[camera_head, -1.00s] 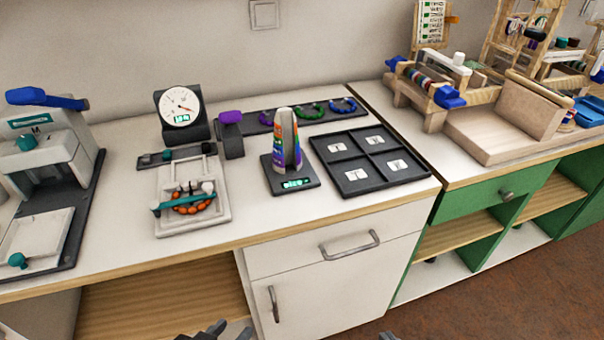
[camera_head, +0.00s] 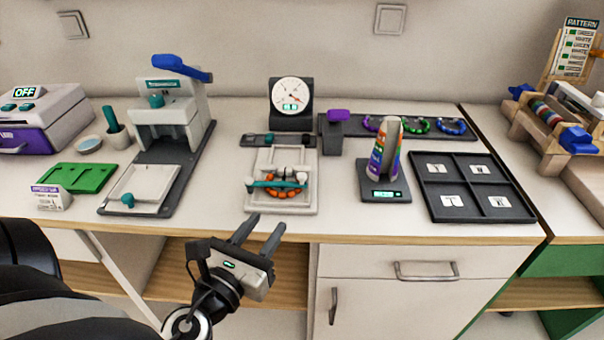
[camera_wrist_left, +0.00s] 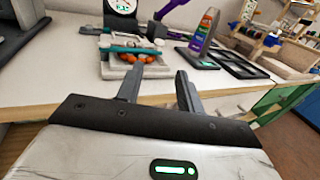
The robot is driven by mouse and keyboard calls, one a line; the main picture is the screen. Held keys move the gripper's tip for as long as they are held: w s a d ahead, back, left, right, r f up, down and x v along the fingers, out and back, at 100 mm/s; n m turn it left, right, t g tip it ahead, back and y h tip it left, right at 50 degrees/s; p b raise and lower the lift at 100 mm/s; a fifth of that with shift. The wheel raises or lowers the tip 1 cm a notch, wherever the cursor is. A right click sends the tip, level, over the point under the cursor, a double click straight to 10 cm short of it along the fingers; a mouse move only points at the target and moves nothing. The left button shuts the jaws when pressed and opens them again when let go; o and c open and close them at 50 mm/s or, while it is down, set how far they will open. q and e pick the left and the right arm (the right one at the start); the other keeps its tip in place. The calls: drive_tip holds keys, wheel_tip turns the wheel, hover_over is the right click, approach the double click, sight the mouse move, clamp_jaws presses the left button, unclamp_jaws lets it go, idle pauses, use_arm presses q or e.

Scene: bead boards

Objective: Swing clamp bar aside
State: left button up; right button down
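The clamp bar (camera_head: 276,184) is a teal bar lying across a pale clamp board (camera_head: 252,205) on the counter. A bracelet of orange beads (camera_head: 280,193) lies on the board, partly under the bar. The bar also shows in the left wrist view (camera_wrist_left: 130,49), beyond the fingers. My left gripper (camera_head: 259,228) is in front of the counter's front edge, short of the board and touching nothing. Its two fingers are apart and empty, and they also show in the left wrist view (camera_wrist_left: 160,88). My right gripper is not in view.
A dial gauge (camera_head: 292,99) stands behind the board. A press (camera_head: 167,115) with a dark base is to the left. A cone of coloured bands (camera_head: 384,150) and a dark four-part tray (camera_head: 474,187) are to the right. Bare counter lies between press and board.

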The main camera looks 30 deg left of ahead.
sight(300, 178)
use_arm(q)
drive_tip(key=w+p, duration=0.1)
drive_tip(key=w, duration=0.4)
drive_tip(key=w+a+p, duration=0.1)
drive_tip(key=w+p, duration=0.1)
drive_tip(key=w, duration=0.2)
drive_tip(key=w+a+p, duration=0.1)
drive_tip(key=w, duration=0.4)
drive_tip(key=shift+w+a+r, duration=0.1)
drive_tip(key=shift+w, duration=0.25)
drive_tip(key=shift+w+a+p, duration=0.1)
drive_tip(key=shift+w+p, duration=0.2)
drive_tip(key=shift+w, duration=0.2)
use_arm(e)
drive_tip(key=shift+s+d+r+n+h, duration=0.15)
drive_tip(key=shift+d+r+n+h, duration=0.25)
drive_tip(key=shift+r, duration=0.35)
use_arm(q)
clamp_jaws()
